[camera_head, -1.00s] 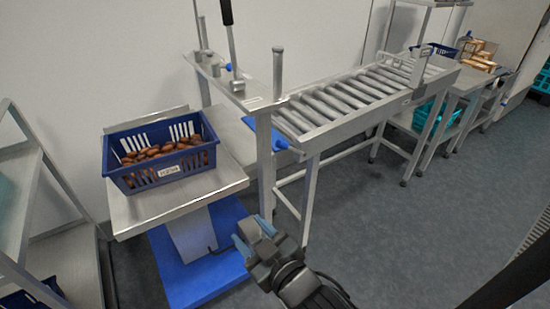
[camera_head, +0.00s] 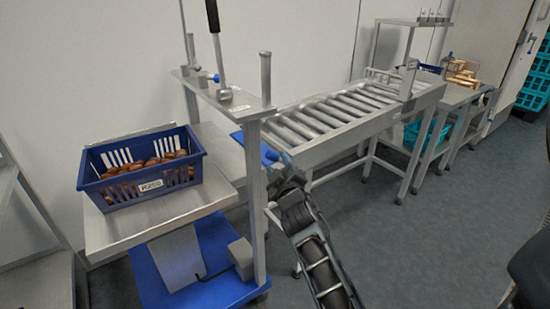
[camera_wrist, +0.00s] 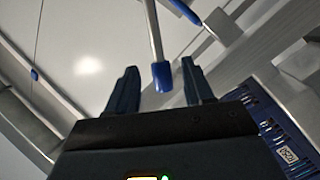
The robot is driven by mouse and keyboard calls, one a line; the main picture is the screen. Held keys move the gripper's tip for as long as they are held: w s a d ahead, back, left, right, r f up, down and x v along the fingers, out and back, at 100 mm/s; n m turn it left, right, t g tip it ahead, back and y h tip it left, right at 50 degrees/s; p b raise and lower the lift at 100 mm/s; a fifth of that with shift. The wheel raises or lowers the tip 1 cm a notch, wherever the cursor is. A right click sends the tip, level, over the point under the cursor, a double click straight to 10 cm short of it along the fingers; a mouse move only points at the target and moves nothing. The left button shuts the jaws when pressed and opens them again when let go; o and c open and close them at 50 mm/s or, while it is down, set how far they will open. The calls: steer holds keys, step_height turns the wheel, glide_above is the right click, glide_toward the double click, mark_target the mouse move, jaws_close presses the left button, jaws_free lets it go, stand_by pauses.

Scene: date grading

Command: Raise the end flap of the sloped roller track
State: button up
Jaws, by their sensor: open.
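The sloped roller track (camera_head: 330,115) runs from the middle to the back right in the head view. At its near end are a blue panel (camera_head: 238,138) and a blue-tipped handle (camera_head: 270,153); I cannot tell clearly which part is the flap itself or how it is tilted. My gripper (camera_head: 279,170) is just below this end, its fingers largely hidden in the head view. In the wrist view my gripper (camera_wrist: 160,68) is open, with a blue-tipped metal rod (camera_wrist: 161,76) between the fingers. I see no clear contact.
A blue crate of dates (camera_head: 140,190) sits on a metal platform (camera_head: 160,218) at left. A metal post (camera_head: 257,200) stands close left of my gripper, below a shelf with upright levers (camera_head: 215,45). A side table (camera_head: 450,95) is at the back right.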

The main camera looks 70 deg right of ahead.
steer(key=shift+b+x, duration=0.7)
steer(key=shift+x, duration=2.5)
steer(key=shift+c, duration=0.5)
jaws_close()
